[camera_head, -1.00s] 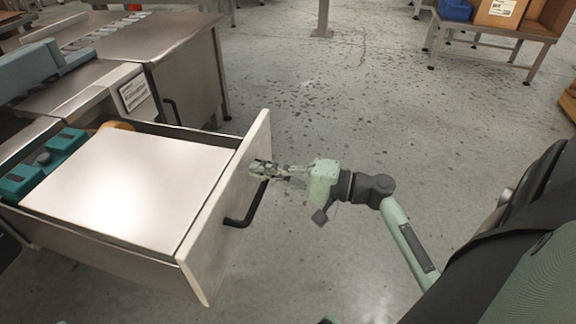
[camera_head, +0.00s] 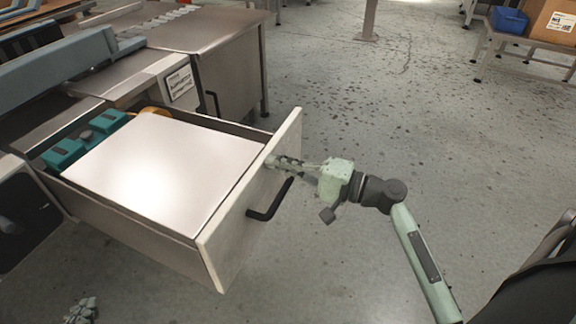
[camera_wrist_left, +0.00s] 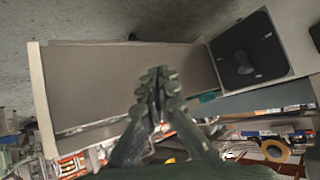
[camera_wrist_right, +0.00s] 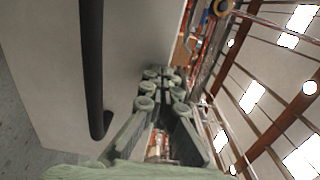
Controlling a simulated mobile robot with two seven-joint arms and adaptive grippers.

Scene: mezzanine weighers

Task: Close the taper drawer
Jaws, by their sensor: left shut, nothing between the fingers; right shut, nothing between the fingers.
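The taper drawer (camera_head: 122,212) stands open, pulled out from the steel bench. Its pale front panel (camera_head: 238,236) carries a black bar handle (camera_head: 270,205). My right gripper (camera_head: 276,161) is shut and empty, its fingertips at the outer face of the front near the top edge, above the handle. I cannot tell whether they touch. The right wrist view shows the shut fingers (camera_wrist_right: 162,76) beside the panel and the handle (camera_wrist_right: 91,70). My left gripper (camera_head: 84,306) is shut and empty, low at the left, apart from the drawer. The left wrist view shows it (camera_wrist_left: 158,74) before the drawer's side (camera_wrist_left: 110,85).
A large pale board (camera_head: 155,170) and teal boxes (camera_head: 85,145) lie in the drawer. A steel cabinet (camera_head: 228,70) stands behind it. A table with a blue bin (camera_head: 508,20) and a carton (camera_head: 553,24) is at the far right. The floor between is clear.

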